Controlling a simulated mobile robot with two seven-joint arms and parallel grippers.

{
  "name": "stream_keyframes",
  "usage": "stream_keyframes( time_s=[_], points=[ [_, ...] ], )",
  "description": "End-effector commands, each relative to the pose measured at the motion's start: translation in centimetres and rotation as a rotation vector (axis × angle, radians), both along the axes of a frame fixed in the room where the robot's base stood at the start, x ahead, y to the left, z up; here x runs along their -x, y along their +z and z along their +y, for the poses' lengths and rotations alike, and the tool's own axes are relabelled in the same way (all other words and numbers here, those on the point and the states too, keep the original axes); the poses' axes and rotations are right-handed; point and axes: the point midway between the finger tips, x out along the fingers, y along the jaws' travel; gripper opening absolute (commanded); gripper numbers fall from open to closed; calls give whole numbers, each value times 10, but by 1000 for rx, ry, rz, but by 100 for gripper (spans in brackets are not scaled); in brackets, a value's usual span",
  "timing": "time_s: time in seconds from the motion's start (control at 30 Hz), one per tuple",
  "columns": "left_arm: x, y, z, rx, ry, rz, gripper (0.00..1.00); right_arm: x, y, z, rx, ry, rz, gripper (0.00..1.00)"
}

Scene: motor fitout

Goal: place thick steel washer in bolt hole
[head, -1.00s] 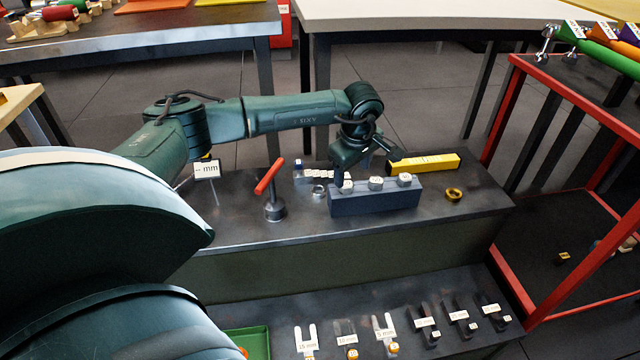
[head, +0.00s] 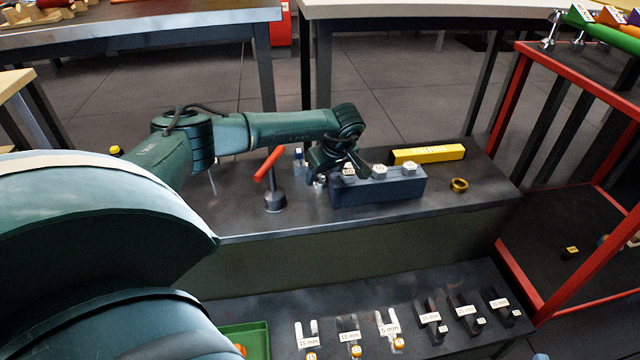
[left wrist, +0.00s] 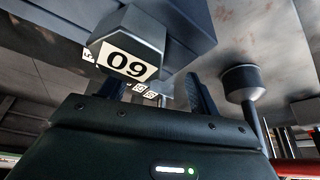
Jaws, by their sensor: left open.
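My left gripper (head: 338,172) is open above the bench, at the left end of a blue-grey block (head: 380,192) carrying numbered hex pieces (head: 379,172). In the left wrist view its two dark fingers (left wrist: 155,90) are apart. A hex piece marked 09 (left wrist: 128,62) looms close beside the left finger there. No washer shows clearly between the fingers. The small steel ring seen earlier left of the block is now largely hidden by the gripper. I cannot make out the bolt hole. My right gripper is not in view.
A red-handled post tool (head: 275,200) stands just left of the gripper. A yellow bar (head: 428,154) lies behind the block, and a gold ring (head: 459,185) lies to its right. Labelled forks and black holders (head: 430,320) line the lower front shelf. A red-framed rack stands right.

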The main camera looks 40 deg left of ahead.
Motion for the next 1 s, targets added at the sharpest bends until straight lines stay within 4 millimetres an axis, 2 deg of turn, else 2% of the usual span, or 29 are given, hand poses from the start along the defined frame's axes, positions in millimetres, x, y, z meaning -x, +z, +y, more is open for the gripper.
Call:
stream_keyframes(
  time_s=[0.03,0.13,0.43,1.0],
  points=[
    [-1,-12,3,1,1,1,62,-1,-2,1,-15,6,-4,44],
    [-2,-20,6,1,-1,1,62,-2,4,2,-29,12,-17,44],
    [-2,-22,8,1,-1,0,62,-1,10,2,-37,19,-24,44],
    [-2,-21,8,1,0,-1,16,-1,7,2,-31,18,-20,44]
  ],
)
